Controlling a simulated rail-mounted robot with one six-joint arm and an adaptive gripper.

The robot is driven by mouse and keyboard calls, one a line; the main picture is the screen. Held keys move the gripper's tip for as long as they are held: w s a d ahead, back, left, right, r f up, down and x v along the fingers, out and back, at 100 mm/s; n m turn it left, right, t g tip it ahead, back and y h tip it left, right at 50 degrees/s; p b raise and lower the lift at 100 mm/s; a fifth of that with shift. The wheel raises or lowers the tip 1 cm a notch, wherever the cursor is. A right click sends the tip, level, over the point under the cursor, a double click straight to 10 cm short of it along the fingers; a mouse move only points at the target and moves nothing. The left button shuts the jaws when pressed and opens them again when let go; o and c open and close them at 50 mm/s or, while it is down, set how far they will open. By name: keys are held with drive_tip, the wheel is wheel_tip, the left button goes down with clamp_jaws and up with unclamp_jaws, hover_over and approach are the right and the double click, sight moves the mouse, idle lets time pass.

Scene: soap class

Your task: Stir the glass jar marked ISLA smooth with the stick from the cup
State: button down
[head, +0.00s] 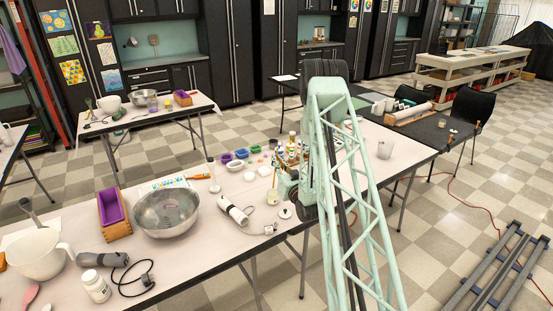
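No label reading ISLA can be made out at this size, so I cannot tell which vessel is the marked glass jar. A small pale jar-like vessel (272,197) stands on the long white table (240,262), just left of my arm's end. A translucent cup (385,148) stands on the table right of my arm; no stick shows in it. The cup with the stick cannot be picked out. My gripper (287,186) appears low over the table by the small bottles (291,146), partly hidden by my arm. Its fingers and anything between them are not clear.
Small coloured cups (241,153) stand behind. A dark table (425,130) adjoins at right. The front middle of the white table is fairly clear.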

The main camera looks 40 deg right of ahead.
drive_tip(key=shift+f, duration=0.65)
drive_tip(key=shift+a+f+b, duration=0.2)
drive_tip(key=shift+f+b, duration=1.35)
drive_tip(key=shift+f, duration=0.05)
drive_tip(key=shift+a+f+b, duration=0.2)
drive_tip(key=shift+f+b, duration=1.3)
drive_tip(key=shift+f, duration=0.05)
drive_tip(key=shift+d, duration=0.15)
